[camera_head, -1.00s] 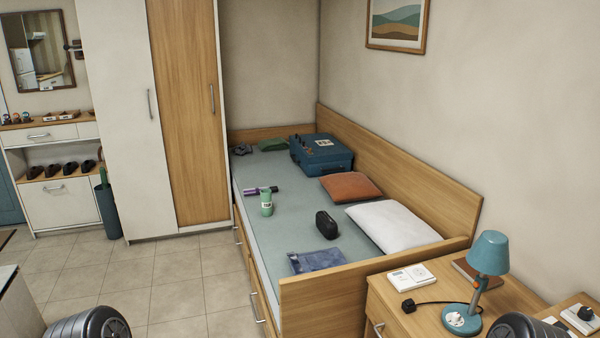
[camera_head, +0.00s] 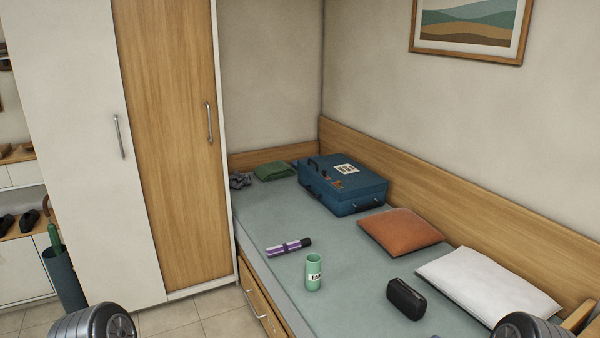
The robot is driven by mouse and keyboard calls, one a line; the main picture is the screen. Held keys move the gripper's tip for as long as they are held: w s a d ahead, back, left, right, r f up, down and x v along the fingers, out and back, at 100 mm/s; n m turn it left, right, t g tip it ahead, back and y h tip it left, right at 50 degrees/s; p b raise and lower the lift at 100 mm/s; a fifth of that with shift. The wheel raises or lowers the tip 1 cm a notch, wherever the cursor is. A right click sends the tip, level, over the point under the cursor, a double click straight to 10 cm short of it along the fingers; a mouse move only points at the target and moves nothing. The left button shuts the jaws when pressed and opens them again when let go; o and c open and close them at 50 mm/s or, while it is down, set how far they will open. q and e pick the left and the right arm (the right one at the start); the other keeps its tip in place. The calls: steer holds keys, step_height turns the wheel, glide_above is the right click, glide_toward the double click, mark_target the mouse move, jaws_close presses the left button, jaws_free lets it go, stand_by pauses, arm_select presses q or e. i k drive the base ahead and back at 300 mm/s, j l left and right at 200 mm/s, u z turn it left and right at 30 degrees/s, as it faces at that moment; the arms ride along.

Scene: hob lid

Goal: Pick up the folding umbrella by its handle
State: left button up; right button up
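A short purple rolled item with a pale band and a black end, which looks like the folding umbrella (camera_head: 287,248), lies on the bed left of the middle. Its black end, likely the handle, points right and slightly away from me. Nothing covers it. Neither gripper is in view; only dark rounded parts of my own arms show at the bottom left and bottom right.
On the bed (camera_head: 262,215), a green cup (camera_head: 314,272) stands close in front of the umbrella. A black case (camera_head: 405,299), orange cushion (camera_head: 401,231), white pillow (camera_head: 487,284) and blue suitcase (camera_head: 345,186) lie right and behind. A wardrobe (camera_head: 177,140) stands left.

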mark_target(295, 245)
steer(key=i+j, duration=0.1)
steer(key=j, duration=0.45)
steer(key=z, duration=0.5)
steer(key=i+j+z, duration=0.15)
steer(key=z, duration=0.25)
steer(key=j+z, duration=0.35)
steer(key=i+j+z, duration=0.1)
steer(key=j+z, duration=0.65)
steer(key=j, duration=0.45)
steer(key=k+j+z, duration=0.15)
steer(key=j, duration=0.8)
steer(key=j+z, duration=0.15)
steer(key=j, duration=0.3)
steer(key=k+j, duration=0.15)
steer(key=j, duration=0.25)
steer(key=j+z, duration=0.15)
steer(key=j, duration=0.3)
steer(key=k+j, duration=0.2)
steer(key=j, duration=0.25)
steer(key=k+j+z, duration=0.15)
steer(key=j, duration=0.3)
steer(key=i, duration=0.05)
